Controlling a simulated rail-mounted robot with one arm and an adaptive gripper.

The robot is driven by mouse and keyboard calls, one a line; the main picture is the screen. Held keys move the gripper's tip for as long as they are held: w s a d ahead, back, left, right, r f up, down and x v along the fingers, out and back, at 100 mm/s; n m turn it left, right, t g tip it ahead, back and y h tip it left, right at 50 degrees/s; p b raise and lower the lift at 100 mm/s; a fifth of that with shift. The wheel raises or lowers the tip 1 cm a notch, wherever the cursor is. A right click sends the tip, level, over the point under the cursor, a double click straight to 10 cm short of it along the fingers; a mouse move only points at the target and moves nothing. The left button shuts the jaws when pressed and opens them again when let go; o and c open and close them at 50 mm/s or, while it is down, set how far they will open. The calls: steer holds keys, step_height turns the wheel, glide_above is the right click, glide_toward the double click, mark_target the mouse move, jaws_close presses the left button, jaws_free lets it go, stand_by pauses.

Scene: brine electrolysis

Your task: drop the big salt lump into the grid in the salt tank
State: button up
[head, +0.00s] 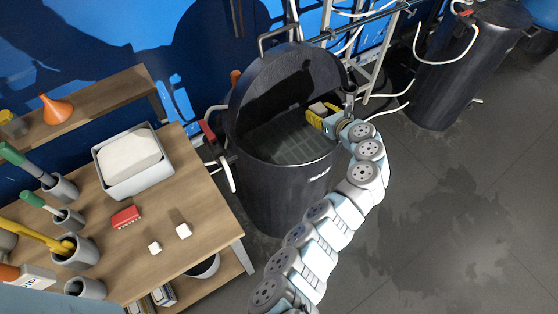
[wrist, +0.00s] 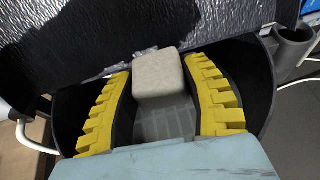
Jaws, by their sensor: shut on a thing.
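The big salt lump (wrist: 157,78) is a pale, rounded block between the yellow fingers of my gripper (wrist: 160,70) in the wrist view. In the head view the lump (head: 317,107) shows at the tip of my gripper (head: 322,114), over the right part of the salt tank's opening. My gripper is shut on it. The salt tank (head: 285,195) is a large black round vessel with its lid raised at the back. The grid (head: 283,142) shows inside the tank, below the gripper. It also shows in the wrist view (wrist: 165,120) between the fingers, partly hidden by the lump.
A wooden table (head: 200,215) stands left, with a white-filled tray (head: 108,182), two small white cubes, a red block (head: 126,216) and grey cups holding tools. A second black tank (head: 450,75) stands upper right. White hoses run beside the salt tank. Floor at right is clear.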

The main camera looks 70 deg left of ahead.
steer(key=shift+s+a+f+n+g, duration=0.2)
steer(key=shift+s+f+n+g, duration=0.1)
steer(key=shift+s, duration=0.25)
steer(key=shift+s+a+f+n+g, duration=0.2)
steer(key=shift+s+g, duration=0.1)
steer(key=shift+s, duration=0.2)
steer(key=shift+h, duration=0.3)
step_height(320, 180, down, 6)
steer(key=b, duration=0.8)
steer(key=shift+d+r, duration=0.1)
steer(key=o, duration=0.9)
steer(key=shift+w+r, duration=0.1)
steer(key=v, duration=1.2)
